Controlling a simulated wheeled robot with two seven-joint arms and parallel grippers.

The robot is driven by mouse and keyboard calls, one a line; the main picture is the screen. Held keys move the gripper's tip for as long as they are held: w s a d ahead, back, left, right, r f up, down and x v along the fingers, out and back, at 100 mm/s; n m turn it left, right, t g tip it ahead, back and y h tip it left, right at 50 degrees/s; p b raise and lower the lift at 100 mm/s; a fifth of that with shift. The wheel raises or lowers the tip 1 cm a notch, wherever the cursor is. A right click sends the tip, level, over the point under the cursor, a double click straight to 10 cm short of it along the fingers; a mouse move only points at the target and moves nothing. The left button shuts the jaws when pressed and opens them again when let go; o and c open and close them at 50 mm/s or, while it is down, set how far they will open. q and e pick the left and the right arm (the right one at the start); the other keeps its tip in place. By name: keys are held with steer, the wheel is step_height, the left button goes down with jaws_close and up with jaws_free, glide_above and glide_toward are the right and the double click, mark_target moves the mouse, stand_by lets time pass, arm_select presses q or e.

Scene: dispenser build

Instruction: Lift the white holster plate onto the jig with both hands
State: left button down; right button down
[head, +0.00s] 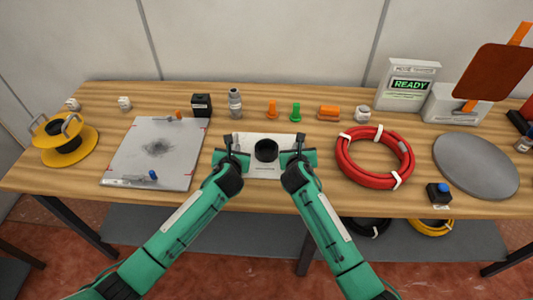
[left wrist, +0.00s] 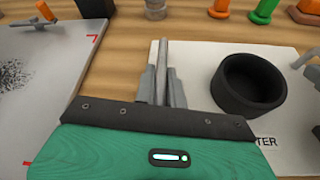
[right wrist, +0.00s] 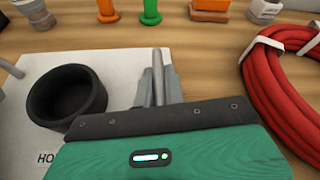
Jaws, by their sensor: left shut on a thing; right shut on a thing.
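The white holster plate (head: 263,172) is at the middle of the table's front part, with a black round cup (head: 266,150) on it. It looks level; I cannot tell whether it touches the wood. My left gripper (head: 232,147) is shut on its left edge, and the fingers (left wrist: 163,85) show left of the cup (left wrist: 249,82) in the left wrist view. My right gripper (head: 299,147) is shut on its right edge, and its fingers (right wrist: 158,85) show right of the cup (right wrist: 67,96). A grey board with red corner marks (head: 128,148), perhaps the jig, lies to the left.
A yellow spool (head: 66,150) stands far left. A red hose coil (head: 345,165) lies close right of the plate, then a grey disc (head: 470,180) and a blue-topped button box (head: 438,194). Small parts line the back, including a grey bottle (head: 235,102) and an orange peg (head: 272,111).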

arm_select(q)
steer(key=shift+r, duration=0.25)
arm_select(e)
steer(key=shift+r, duration=0.25)
